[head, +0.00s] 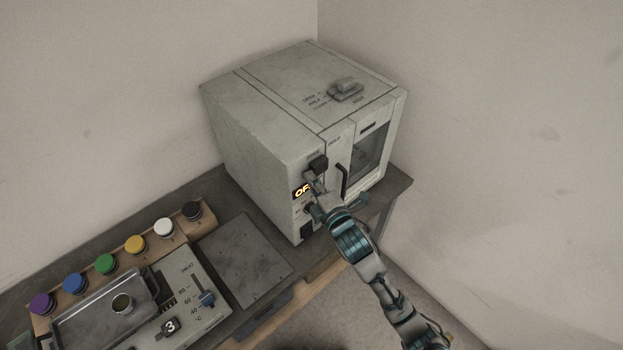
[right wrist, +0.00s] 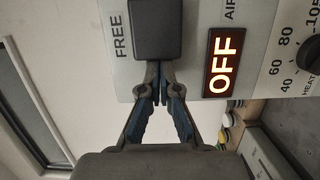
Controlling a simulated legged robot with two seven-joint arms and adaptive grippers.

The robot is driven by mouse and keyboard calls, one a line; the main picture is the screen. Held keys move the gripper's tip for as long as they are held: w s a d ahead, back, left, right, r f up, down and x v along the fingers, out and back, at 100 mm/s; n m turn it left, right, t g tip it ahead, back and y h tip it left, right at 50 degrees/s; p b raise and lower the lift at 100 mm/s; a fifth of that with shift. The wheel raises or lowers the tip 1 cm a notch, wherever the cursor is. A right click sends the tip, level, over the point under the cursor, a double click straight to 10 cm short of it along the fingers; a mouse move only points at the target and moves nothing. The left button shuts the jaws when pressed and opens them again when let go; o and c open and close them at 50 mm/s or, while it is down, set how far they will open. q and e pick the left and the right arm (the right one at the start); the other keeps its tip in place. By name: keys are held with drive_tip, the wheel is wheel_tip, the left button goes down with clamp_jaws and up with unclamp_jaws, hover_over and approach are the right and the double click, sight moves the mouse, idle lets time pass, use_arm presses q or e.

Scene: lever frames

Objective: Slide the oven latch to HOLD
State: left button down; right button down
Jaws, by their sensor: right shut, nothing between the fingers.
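The oven (head: 260,130) stands on the bench. The latch appears to be the black block (head: 319,163) on its front panel, at the left of two small labels. In the right wrist view this block (right wrist: 155,28) sits beside the word FREE; the label to its right in the head view looks like HOLD but is small. My right gripper (head: 315,181) is shut and empty. In the right wrist view its fingertips (right wrist: 160,70) meet right at the block's edge; whether they touch it I cannot tell. My left gripper is not in view.
A dark door handle (head: 342,180) is close to the right of my gripper. A lit OFF display (right wrist: 222,62) is beside the fingers. A grey lever (head: 345,88) is on the oven top.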

sight(321, 170)
drive_tip(key=shift+w+d, duration=0.1)
drive_tip(key=shift+w+d+r+p, duration=0.1)
drive_tip(key=shift+w+d+p, duration=0.45)
drive_tip(key=shift+w+d, duration=0.6)
drive_tip(key=shift+d, duration=0.25)
